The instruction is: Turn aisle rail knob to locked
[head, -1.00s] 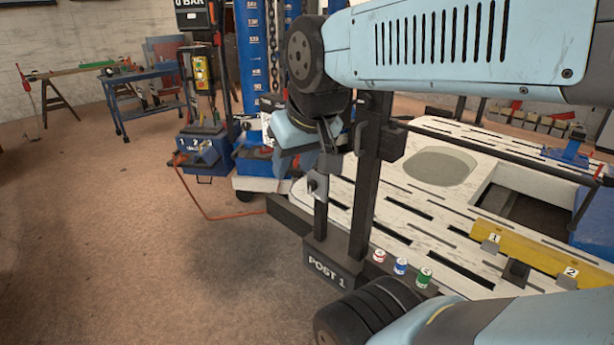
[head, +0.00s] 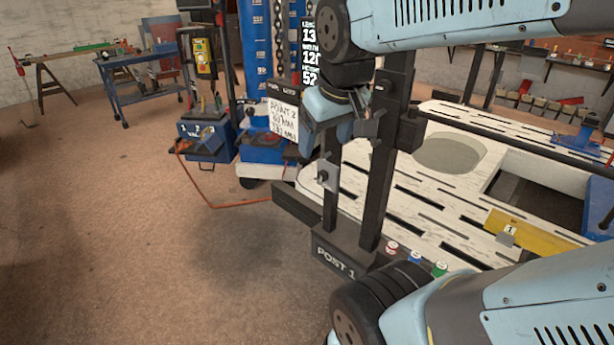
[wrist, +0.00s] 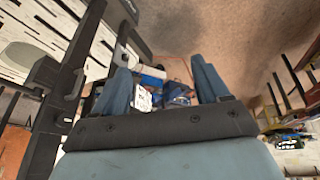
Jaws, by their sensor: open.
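POST 1 (head: 337,263) stands at the near corner of the frame bench (head: 400,215), with two dark uprights. On the left upright is a small grey plate with a dark knob (head: 324,177). I cannot tell whether this is the aisle rail knob, and no locked mark is readable. My gripper (head: 335,112) is beside the uprights, above the plate, and apart from the knob as far as I can see. In the wrist view my gripper (wrist: 163,85) shows two blue fingers spread apart with nothing between them. Dark post bars (wrist: 62,90) run along its left side.
Coloured caps (head: 415,258) stand near the post's foot. A yellow bar (head: 530,233) lies on the bench. A blue measuring column (head: 262,60), a white note (head: 283,118) and a blue box (head: 205,138) with an orange cable stand behind. Floor at left (head: 120,230) is clear.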

